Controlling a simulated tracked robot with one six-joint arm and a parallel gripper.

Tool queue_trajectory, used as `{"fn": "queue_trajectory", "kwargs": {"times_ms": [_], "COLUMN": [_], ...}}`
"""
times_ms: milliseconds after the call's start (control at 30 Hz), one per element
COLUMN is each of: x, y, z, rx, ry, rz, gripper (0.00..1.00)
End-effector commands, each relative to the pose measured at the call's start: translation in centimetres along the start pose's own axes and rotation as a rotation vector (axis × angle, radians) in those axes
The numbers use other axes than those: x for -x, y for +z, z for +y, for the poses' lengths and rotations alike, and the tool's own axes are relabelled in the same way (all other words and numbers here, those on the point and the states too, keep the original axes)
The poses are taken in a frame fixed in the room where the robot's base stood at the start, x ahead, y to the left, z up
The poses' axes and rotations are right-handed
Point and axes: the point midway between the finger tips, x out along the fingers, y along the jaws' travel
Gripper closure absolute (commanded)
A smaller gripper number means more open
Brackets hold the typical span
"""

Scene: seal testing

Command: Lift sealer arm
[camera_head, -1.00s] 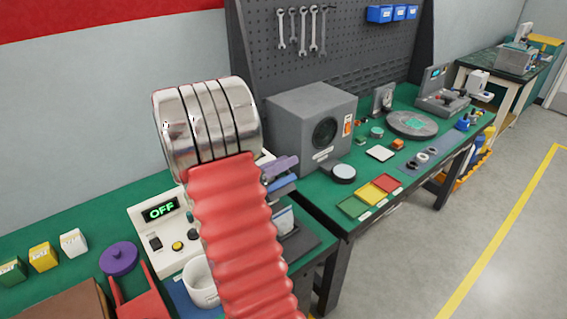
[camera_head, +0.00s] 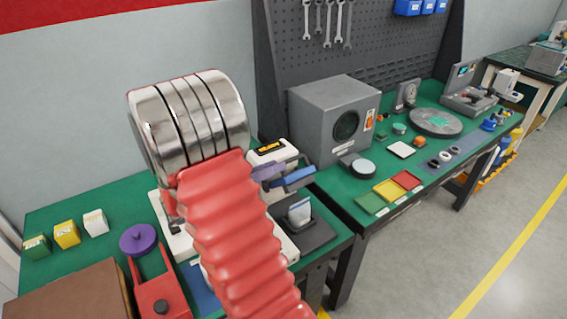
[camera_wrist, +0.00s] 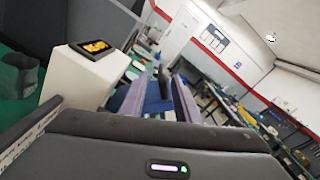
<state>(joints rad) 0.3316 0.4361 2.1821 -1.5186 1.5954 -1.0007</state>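The white sealer (camera_head: 270,152) with a small orange display stands on the green bench, partly behind my red arm. Its white housing (camera_wrist: 88,78) is at the left in the wrist view. My gripper (camera_wrist: 157,95) shows two mauve fingers, apart, with a blue part (camera_wrist: 156,104) between them. I take this blue part for the sealer arm; I cannot tell whether the fingers touch it. In the head view a mauve finger and a blue bar (camera_head: 298,174) show just right of my arm. My arm hides most of the gripper.
A grey chamber (camera_head: 322,110) stands on the bench behind and right. A dark stand (camera_head: 310,235) is in front of the sealer. A purple disc (camera_head: 138,239), a red fixture (camera_head: 160,290) and several small boxes are at the left. Red, yellow and green trays (camera_head: 388,191) lie right.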

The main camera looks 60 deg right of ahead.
Motion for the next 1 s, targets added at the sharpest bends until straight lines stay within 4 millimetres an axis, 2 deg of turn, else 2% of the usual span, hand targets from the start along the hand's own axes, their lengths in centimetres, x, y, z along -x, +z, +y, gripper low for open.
{"fn": "queue_trajectory", "kwargs": {"times_ms": [100, 233, 567, 767, 1000], "x": [1.6, 2.5, 2.7, 2.8, 4.1], "y": [0.0, 0.0, 0.0, 0.0, -0.7], "z": [0.1, 0.1, 0.0, -0.4, -3.0], "rx": [0.0, 0.0, 0.0, -0.022, -0.186], "ry": [0.002, 0.001, 0.0, 0.001, 0.012], "rz": [-0.002, -0.001, 0.0, 0.018, 0.163], "gripper": [0.7, 0.7, 0.7, 0.84, 1.0]}}
